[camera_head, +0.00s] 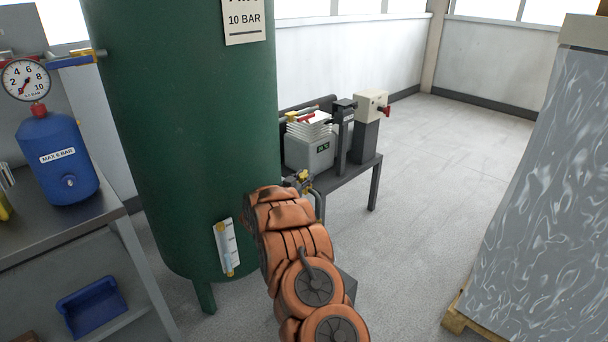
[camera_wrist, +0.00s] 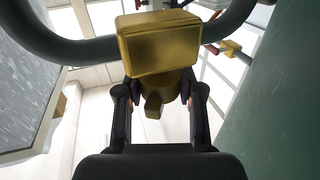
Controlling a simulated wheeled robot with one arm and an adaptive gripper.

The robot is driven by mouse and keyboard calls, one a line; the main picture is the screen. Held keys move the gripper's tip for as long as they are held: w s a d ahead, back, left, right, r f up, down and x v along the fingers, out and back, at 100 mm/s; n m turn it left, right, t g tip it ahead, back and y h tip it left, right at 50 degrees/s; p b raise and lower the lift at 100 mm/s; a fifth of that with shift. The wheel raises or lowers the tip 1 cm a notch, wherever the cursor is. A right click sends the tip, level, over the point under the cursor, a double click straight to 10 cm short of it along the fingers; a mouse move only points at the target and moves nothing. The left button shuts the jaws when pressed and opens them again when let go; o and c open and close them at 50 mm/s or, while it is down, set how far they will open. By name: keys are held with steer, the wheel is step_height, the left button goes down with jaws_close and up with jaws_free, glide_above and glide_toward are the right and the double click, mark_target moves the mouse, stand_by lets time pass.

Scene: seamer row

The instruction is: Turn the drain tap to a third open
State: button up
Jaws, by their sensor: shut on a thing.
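The drain tap (camera_wrist: 158,45) is a brass-yellow body with a square block on top, in the upper middle of the wrist view. Its lower stem hangs between my fingers. A dark curved pipe (camera_wrist: 85,50) runs beside it. My gripper (camera_wrist: 158,95) has one black finger on each side and is shut on the tap. In the head view the yellow tap (camera_head: 303,177) shows small beside the green tank, just beyond my orange arm. My arm hides most of the gripper there, and the tap's opening angle cannot be read.
The large green tank (camera_head: 185,120) stands close on the left of my arm. A dark bench (camera_head: 372,172) with grey equipment is behind the tap. A blue vessel (camera_head: 57,160) with a gauge (camera_head: 25,80) stands at left. A wrapped pallet load (camera_head: 535,190) is at right, with clear floor between.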

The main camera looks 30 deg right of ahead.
steer(key=shift+r, duration=0.15)
steer(key=o, duration=1.2)
steer(key=shift+a, duration=0.1)
steer(key=v, duration=1.1)
steer(key=shift+s+a, duration=0.2)
steer(key=shift+a, duration=0.2)
